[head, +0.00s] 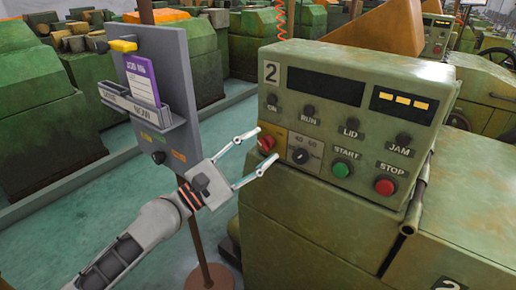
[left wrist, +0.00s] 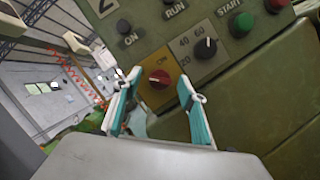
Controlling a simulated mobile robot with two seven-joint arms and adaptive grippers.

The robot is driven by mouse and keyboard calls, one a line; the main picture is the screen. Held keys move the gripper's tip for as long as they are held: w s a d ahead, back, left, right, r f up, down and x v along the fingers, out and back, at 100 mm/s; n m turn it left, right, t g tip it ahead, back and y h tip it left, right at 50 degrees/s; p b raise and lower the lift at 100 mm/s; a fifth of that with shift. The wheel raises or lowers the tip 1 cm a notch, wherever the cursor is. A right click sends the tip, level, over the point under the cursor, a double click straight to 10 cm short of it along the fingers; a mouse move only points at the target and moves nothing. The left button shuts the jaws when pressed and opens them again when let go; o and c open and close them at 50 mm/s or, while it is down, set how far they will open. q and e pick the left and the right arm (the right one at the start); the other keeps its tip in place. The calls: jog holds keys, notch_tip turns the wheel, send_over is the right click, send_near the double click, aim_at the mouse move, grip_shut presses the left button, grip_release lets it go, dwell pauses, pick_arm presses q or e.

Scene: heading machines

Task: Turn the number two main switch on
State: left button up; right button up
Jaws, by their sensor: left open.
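The number two machine's panel (head: 345,110) is green and carries a "2" label. Its main switch (head: 266,144) is a red rotary knob on a yellow plate at the panel's lower left. In the left wrist view the red knob (left wrist: 159,78) appears between the fingers, with lettering on the plate above it. The knob's exact setting is hard to tell. My left gripper (head: 264,147) is open, its fingertips on either side of the knob. It holds nothing, and contact with the knob cannot be told. My right gripper is out of view.
A black dial (head: 301,155) sits just right of the switch. A green START button (head: 341,169) and red STOP button (head: 385,186) are further right. A grey board (head: 155,70) with a card and a tray stands on a post left of the panel, near my arm.

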pick_arm(q)
jog(key=c, duration=1.1)
